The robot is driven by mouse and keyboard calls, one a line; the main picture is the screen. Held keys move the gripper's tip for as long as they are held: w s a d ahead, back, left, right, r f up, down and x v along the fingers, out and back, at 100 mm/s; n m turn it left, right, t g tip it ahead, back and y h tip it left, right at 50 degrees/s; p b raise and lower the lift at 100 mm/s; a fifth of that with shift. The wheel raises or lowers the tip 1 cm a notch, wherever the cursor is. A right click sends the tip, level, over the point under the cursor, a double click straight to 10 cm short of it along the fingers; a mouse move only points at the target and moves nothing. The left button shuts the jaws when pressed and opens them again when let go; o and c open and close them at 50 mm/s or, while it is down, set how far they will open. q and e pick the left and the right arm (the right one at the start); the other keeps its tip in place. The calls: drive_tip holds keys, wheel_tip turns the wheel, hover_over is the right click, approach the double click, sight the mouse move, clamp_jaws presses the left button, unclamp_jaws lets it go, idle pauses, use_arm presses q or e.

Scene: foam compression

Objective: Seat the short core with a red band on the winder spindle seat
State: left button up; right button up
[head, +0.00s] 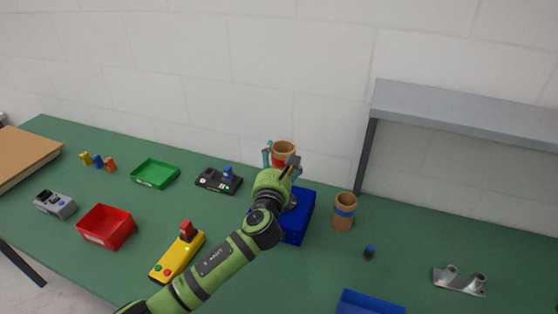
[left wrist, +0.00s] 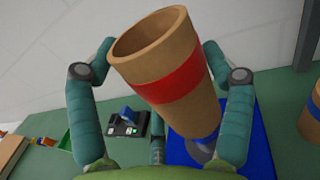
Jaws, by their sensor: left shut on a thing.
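The short core with a red band (head: 283,149) is a brown tube held between the fingers of my left gripper (head: 282,160). In the left wrist view the core (left wrist: 165,85) is tilted, its open end towards the upper left, with the teal fingers on both sides of it. The blue winder base (head: 301,224) is below and partly behind my arm. In the left wrist view a grey round part (left wrist: 201,151) on the blue base (left wrist: 245,150) shows by the core's lower end. Whether they touch cannot be told. My right gripper is out of view.
A brown core with a blue band (head: 344,213) stands right of the winder. A small dark knob (head: 369,252), a grey bracket (head: 459,281) and a blue tray (head: 369,302) lie further right. Red (head: 106,228) and green (head: 155,174) trays and a yellow pendant (head: 178,257) are left.

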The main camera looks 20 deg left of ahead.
use_arm(q)
drive_tip(key=shift+f+b, duration=2.7)
drive_tip(key=shift+f, duration=1.15)
drive_tip(key=o, duration=1.1)
drive_tip(key=shift+c, duration=0.2)
drive_tip(key=shift+s, duration=0.15)
drive_tip(key=s+d, duration=0.2)
drive_tip(key=s, duration=0.9)
drive_tip(key=shift+s, duration=0.35)
drive_tip(key=shift+r, duration=0.1)
